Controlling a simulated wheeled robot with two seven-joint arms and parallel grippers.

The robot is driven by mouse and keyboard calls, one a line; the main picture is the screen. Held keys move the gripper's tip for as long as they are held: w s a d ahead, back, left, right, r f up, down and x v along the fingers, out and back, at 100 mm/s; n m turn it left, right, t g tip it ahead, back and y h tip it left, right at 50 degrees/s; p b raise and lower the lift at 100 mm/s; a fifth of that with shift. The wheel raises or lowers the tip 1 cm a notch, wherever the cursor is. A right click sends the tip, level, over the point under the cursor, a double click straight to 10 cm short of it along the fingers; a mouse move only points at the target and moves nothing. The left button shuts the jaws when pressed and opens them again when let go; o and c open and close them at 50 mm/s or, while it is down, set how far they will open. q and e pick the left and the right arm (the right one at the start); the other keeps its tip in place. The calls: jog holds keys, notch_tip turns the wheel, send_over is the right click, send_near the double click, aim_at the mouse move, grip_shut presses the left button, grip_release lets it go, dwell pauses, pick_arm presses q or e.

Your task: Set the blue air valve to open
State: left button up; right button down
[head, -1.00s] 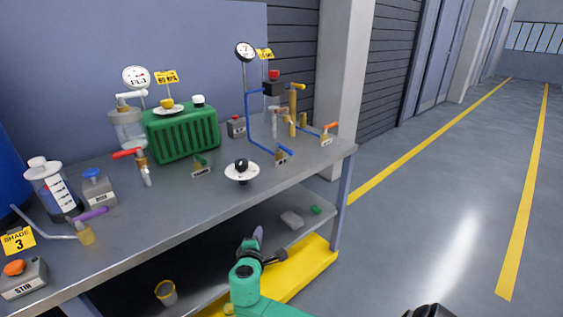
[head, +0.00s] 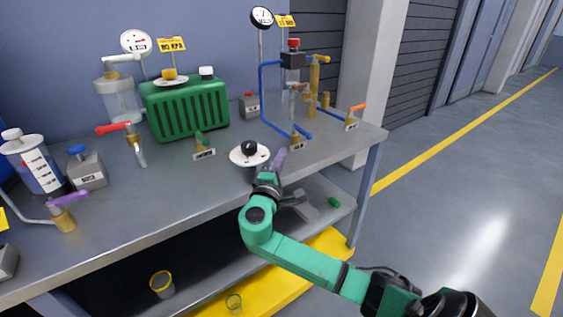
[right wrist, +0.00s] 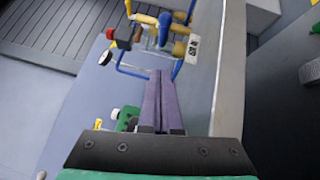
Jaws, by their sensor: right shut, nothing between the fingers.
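The blue air valve (head: 302,132) is a blue lever on a brass body with a small label plate, near the front right of the bench. A blue pipe (head: 263,95) runs down to it from the gauge stand. In the right wrist view the blue lever (right wrist: 165,30) shows ahead of the fingertips, with its brass body and plate beside it. My right gripper (head: 280,158) is shut and empty at the bench's front edge, its purple fingers pointing towards the valve, apart from it. The lever's exact setting is hard to read. My left gripper is not in view.
A white dial with a black knob (head: 249,152) stands just left of my right gripper. An orange-handled valve (head: 355,112) is to the right. A green ribbed tank (head: 185,108) and a red-handled valve (head: 113,128) stand to the left. The bench's front edge (head: 330,150) lies beneath the gripper.

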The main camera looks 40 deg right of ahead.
aim_at(304, 135)
jog(key=x, duration=0.4)
jog(key=shift+w+d+f, duration=0.15)
jog(key=shift+d, duration=0.05)
jog(key=d, duration=0.2)
jog(key=d+r+p, duration=0.1)
jog(key=shift+d, duration=0.35)
jog(key=shift+d+f, duration=0.1)
jog(key=shift+d, duration=0.3)
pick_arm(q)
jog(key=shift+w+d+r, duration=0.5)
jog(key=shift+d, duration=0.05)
pick_arm(e)
jog(key=shift+d, duration=0.35)
jog(key=shift+s+d+b, duration=0.25)
jog(key=shift+d+b, duration=0.05)
jog(key=shift+a+r, duration=0.1)
jog(key=shift+r, duration=0.1)
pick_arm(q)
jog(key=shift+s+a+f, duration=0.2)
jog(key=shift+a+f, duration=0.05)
